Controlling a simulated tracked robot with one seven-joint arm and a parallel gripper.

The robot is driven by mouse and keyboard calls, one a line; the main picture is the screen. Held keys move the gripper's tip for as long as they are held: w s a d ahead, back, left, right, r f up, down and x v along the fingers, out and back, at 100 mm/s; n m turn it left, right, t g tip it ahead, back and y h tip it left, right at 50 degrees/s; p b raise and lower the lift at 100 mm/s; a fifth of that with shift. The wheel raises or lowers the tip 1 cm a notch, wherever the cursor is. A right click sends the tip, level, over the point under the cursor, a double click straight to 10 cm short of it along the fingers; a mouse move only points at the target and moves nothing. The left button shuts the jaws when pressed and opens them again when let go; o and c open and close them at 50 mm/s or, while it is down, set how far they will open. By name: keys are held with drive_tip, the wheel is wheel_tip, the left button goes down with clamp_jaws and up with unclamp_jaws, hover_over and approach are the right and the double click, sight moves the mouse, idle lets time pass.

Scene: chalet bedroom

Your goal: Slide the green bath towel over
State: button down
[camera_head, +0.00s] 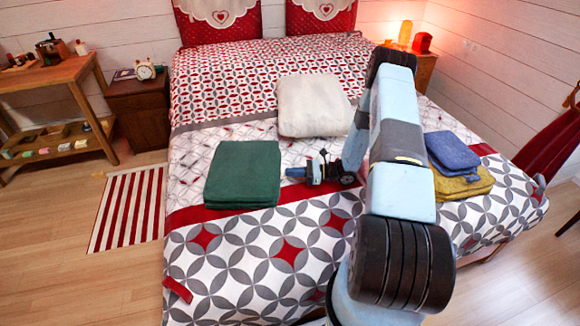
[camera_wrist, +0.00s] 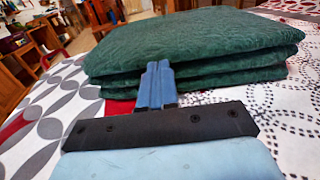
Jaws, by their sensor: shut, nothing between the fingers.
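The green bath towel (camera_head: 243,174) lies folded in a thick stack on the bed, left of my gripper in the head view. In the wrist view the green bath towel (camera_wrist: 190,48) fills the upper middle, with its folded layers facing me. My gripper (camera_head: 288,173) is low over the bed at the towel's right side. In the wrist view my gripper's blue fingers (camera_wrist: 156,85) are shut together and empty, pointing at the towel's side. Their tips are at or very near the towel; I cannot tell whether they touch.
A cream folded blanket (camera_head: 314,105) lies behind my gripper. A blue towel (camera_head: 452,151) rests on a yellow towel (camera_head: 462,186) at the bed's right. Left of the green towel is a strip of bare bedspread (camera_head: 186,180), then the bed's edge.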

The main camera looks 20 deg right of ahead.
sight(279, 170)
drive_tip(key=shift+w+a, duration=0.15)
drive_tip(key=shift+a, duration=0.35)
drive_tip(key=shift+a, duration=0.1)
drive_tip(key=x, duration=0.4)
drive_tip(key=shift+a, duration=0.1)
